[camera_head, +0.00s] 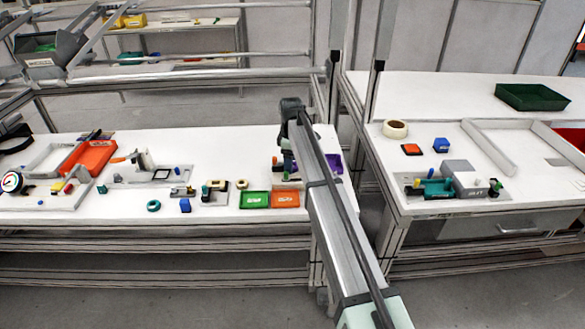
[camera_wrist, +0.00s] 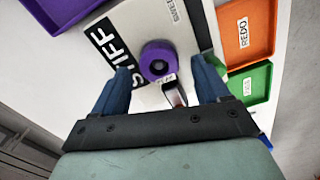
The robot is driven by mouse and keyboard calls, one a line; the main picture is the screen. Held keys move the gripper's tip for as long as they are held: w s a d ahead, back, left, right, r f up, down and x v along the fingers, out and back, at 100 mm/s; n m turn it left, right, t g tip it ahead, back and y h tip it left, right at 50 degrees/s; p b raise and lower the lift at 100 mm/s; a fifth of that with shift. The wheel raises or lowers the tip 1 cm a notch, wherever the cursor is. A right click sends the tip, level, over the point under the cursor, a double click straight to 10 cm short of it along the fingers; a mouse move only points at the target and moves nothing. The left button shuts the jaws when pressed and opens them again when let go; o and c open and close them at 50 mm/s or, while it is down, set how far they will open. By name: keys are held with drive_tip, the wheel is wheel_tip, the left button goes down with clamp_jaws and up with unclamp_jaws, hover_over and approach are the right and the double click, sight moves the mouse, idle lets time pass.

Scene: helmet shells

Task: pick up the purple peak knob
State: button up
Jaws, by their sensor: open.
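The purple peak knob (camera_wrist: 158,62) shows in the wrist view as a round purple piece with a dark centre. It is on a pale plate (camera_wrist: 133,30) with the printed word "STIFF" on a black strip. My gripper (camera_wrist: 164,78) is open, with one blue finger to each side and the knob between and slightly beyond the fingertips. I cannot tell whether the fingers touch anything. In the head view my gripper (camera_head: 284,172) is low over the right end of the left table, and my arm hides much of this spot.
An orange "REDO" tray (camera_wrist: 246,32) and a green tray (camera_wrist: 246,88) lie right of the plate in the wrist view. A purple tray (camera_wrist: 62,12) is at upper left. A small metal and dark part (camera_wrist: 174,94) is just below the knob. A second table (camera_head: 440,225) stands to the right.

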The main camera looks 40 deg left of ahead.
drive_tip(key=shift+f, duration=0.4)
drive_tip(key=shift+c, duration=0.3)
drive_tip(key=c, duration=1.1)
drive_tip(key=shift+r, duration=0.1)
drive_tip(key=shift+c, duration=0.2)
